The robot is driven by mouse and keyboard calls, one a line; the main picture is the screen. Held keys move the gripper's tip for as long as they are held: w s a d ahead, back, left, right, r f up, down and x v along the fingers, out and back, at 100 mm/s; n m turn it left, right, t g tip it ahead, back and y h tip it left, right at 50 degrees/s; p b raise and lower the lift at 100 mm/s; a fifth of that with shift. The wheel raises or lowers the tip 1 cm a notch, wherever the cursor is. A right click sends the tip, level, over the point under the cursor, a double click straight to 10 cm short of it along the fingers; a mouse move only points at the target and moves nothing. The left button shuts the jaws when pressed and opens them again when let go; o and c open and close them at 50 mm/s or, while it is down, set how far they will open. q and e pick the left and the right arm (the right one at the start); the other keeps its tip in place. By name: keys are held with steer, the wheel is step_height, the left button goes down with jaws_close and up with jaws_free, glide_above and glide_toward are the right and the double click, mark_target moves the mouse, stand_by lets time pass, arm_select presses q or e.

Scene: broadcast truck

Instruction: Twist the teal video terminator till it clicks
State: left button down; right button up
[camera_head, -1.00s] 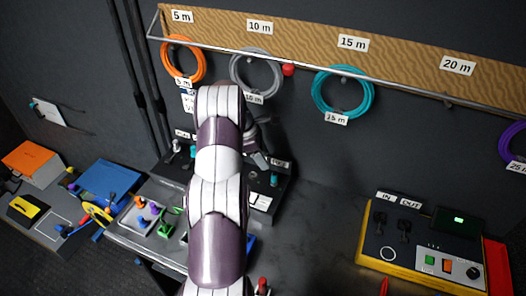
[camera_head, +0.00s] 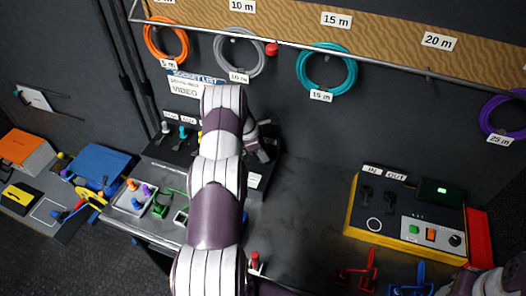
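A dark socket panel (camera_head: 158,151) stands against the back wall, with small labels and several connectors along it. A teal connector (camera_head: 183,132) stands upright near its left end, beside a white one (camera_head: 165,128). My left arm reaches across the middle of the view to the panel's right part. My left gripper (camera_head: 262,150) is there, partly behind my own arm. Its fingertips are small and dark, and I cannot tell whether they hold anything. No teal piece shows at the gripper; that part of the panel is largely covered. Part of my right arm shows at the bottom right, its gripper out of view.
Coiled cables, including a teal one (camera_head: 326,88), hang on the wall. A yellow-edged tester (camera_head: 408,222) stands at the right, with red (camera_head: 358,272) and blue (camera_head: 412,279) stands before it. A tray (camera_head: 137,203) of coloured connectors is at left.

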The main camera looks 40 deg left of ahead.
arm_select(q)
steer(key=c, duration=1.9)
jaws_free()
steer(key=shift+o, duration=0.2)
steer(key=shift+f+b, duration=0.1)
steer(key=shift+b, duration=0.25)
steer(key=shift+m+g+b, duration=0.5)
steer(key=shift+m+b, duration=0.35)
steer(key=shift+m, duration=0.35)
steer(key=shift+m+p, duration=0.3)
steer(key=shift+m, duration=0.2)
steer(key=o, duration=1)
